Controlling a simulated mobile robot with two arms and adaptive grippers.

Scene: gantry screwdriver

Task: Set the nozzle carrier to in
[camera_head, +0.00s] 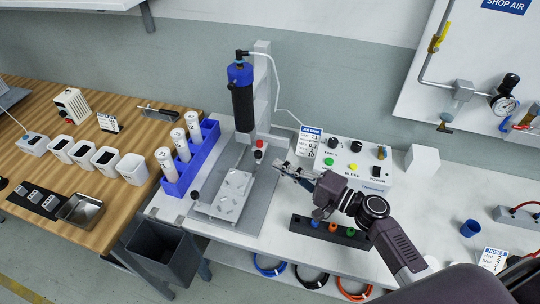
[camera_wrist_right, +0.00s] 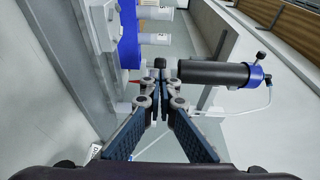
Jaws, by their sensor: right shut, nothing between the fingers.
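The gantry screwdriver (camera_head: 243,105), a black cylinder with a blue cap, hangs upright on a grey column above a flat metal fixture plate (camera_head: 232,194). It also shows in the wrist view (camera_wrist_right: 215,72), lying sideways there. Beside the column's foot are a black knob (camera_head: 260,143) and a small red part (camera_head: 258,155); I cannot tell for certain which part is the nozzle carrier. My right gripper (camera_head: 280,168) is shut and empty, right of the plate. In the wrist view its fingers (camera_wrist_right: 160,100) meet just below a black knob (camera_wrist_right: 160,63); contact is unclear.
A blue rack (camera_head: 190,165) with white bottles stands left of the fixture. A white control box (camera_head: 350,165) stands behind my right arm, and a black holder (camera_head: 300,227) with coloured parts lies in front. A grey bin (camera_head: 165,252) hangs below the table edge.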

